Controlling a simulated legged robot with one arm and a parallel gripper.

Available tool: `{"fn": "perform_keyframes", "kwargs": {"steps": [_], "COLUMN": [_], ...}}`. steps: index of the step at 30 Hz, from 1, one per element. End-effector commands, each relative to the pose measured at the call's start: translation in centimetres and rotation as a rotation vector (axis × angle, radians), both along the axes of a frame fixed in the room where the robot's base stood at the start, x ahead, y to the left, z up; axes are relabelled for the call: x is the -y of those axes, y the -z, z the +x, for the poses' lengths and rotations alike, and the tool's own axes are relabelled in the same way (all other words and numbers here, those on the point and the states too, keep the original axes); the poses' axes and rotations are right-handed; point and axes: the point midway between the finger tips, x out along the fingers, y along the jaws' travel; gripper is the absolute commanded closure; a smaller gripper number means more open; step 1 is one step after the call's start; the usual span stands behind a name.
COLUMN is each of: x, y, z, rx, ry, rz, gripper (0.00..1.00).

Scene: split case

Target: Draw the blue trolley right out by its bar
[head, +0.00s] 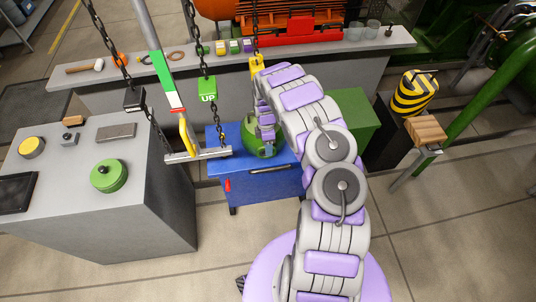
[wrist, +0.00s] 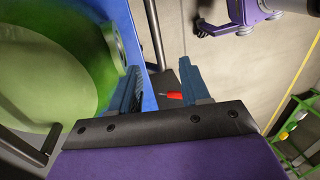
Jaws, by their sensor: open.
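The blue trolley (head: 262,184) stands on the floor in the middle of the head view, against the grey bench. Its bar (head: 270,169) runs along the upper front face. A green round casting (head: 252,143) rests on its top, partly hidden by my arm. My gripper (head: 266,137) points down beside the casting, above the trolley. In the wrist view my open gripper (wrist: 160,92) has nothing between its fingers. The casting (wrist: 50,60) fills the left there, with the trolley's blue edge (wrist: 138,28) and a dark bar (wrist: 154,35) beyond the fingers.
A grey table (head: 150,200) stands left. A green cabinet (head: 352,125) is right. Floor in front is clear.

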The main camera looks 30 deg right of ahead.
Motion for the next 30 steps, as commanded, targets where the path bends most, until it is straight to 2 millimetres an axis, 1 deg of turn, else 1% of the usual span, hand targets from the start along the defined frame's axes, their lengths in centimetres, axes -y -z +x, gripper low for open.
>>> {"fn": "perform_keyframes", "kwargs": {"steps": [1,3,7,11,19,22,23,26,29,30], "x": [0.1,0.1,0.2,0.2,0.2,0.3,0.4,0.9,1.7,2.0], "y": [-1.1,-1.9,-2.9,-3.3,-3.3,-3.3,-3.2,-3.1,-2.9,-2.9], "z": [0.3,0.5,0.7,0.7,0.7,0.6,0.5,0.1,-0.6,-0.9], "rx": [0.003,0.003,0.003,0.001,0.001,-0.003,-0.004,-0.019,-0.046,-0.060], "ry": [0.000,0.000,0.000,-0.001,0.001,0.042,0.074,0.245,0.508,0.625], "rz": [-0.001,-0.001,0.000,0.001,0.000,-0.002,-0.004,-0.017,-0.036,-0.044], "gripper": [0.54,0.54,0.54,0.54,0.54,0.54,0.54,0.54,0.54,0.54]}}
